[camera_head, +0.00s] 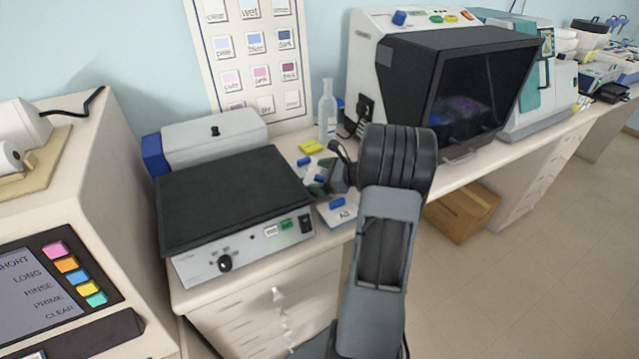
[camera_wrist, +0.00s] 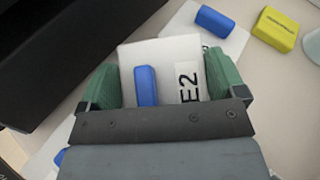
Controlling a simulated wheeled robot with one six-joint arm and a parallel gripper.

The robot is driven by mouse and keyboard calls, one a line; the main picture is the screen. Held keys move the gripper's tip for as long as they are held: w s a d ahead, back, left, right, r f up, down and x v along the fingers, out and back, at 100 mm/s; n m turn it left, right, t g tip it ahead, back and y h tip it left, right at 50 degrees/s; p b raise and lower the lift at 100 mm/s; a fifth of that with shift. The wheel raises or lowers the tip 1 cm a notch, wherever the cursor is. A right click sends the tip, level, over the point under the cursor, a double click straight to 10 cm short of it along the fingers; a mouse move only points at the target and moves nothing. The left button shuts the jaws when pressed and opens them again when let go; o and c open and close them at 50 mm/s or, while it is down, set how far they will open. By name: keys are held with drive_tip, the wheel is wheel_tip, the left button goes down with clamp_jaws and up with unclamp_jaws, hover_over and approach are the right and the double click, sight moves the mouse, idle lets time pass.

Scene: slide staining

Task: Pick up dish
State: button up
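A white square dish with a blue handle and a label reading "E2" (camera_wrist: 160,58) lies in the middle of the wrist view. My gripper (camera_wrist: 162,78) has its two green fingers wide apart, one on each side of this dish, with clear space on both sides of the blue handle (camera_wrist: 146,86). Whether the fingers touch the dish's edges is hard to tell. In the head view my gripper (camera_head: 322,183) is low over the bench, right of the black-topped device, and partly hidden by my arm. Another white dish with a blue handle (camera_head: 343,213) lies just in front.
A further blue-handled dish (camera_wrist: 225,33) and a yellow block (camera_wrist: 276,29) lie beyond the gripper. The black-topped device (camera_head: 230,195) stands close on the left. A clear bottle (camera_head: 327,112) and a large machine with a dark hood (camera_head: 450,85) stand behind and right.

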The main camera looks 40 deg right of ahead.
drive_tip(key=c, duration=0.4)
drive_tip(key=shift+r, duration=0.15)
